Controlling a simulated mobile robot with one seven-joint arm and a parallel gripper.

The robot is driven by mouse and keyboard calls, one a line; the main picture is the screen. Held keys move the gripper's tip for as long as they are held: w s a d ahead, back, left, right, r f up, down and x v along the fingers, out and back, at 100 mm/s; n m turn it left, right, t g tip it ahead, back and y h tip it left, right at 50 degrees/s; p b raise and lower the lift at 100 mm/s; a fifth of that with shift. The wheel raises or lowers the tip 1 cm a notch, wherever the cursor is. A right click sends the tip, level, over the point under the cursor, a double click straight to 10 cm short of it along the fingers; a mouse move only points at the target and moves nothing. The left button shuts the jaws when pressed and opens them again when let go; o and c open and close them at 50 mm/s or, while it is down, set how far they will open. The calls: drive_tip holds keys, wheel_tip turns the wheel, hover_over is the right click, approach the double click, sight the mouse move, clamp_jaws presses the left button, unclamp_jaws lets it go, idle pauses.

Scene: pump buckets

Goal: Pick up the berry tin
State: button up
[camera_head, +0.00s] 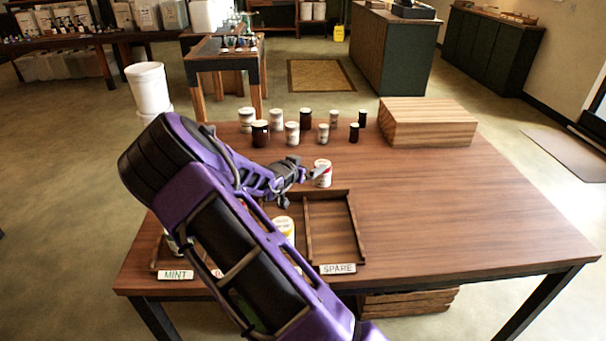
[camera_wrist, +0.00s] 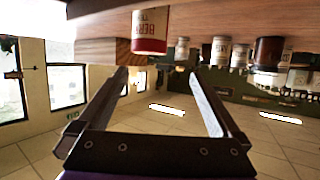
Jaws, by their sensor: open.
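The berry tin (camera_head: 322,172) is a small white and red tin standing upright on the wooden table, just behind the empty tray. In the wrist view, which is upside down, the berry tin (camera_wrist: 150,34) shows its red band and part of its label. My gripper (camera_head: 309,176) is close to the tin's left side in the head view. In the wrist view my gripper (camera_wrist: 160,78) is open and empty, its two fingers apart. The tin appears beyond the fingertips, not between them.
Several jars (camera_head: 292,133) stand farther back, with a wooden block (camera_head: 428,122) at the back right. The SPARE tray (camera_head: 357,232) is empty. The table's right side is clear.

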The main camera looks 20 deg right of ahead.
drive_tip(key=shift+s+d+f, duration=0.2)
drive_tip(key=shift+f, duration=0.4)
drive_tip(key=shift+s+d+f, duration=0.15)
drive_tip(key=shift+d+f, duration=0.05)
drive_tip(key=shift+f, duration=0.35)
drive_tip(key=b, duration=0.1)
hover_over(319, 187)
drive_tip(key=f, duration=0.3)
drive_tip(key=shift+w+d+f, duration=0.15)
drive_tip(key=shift+w+d, duration=0.05)
drive_tip(key=shift+w, duration=0.05)
drive_tip(key=shift+w+d+f, duration=0.1)
drive_tip(key=shift+w+d, duration=0.1)
drive_tip(key=shift+w, duration=0.05)
drive_tip(key=shift+c, duration=0.2)
drive_tip(key=c, duration=1.4)
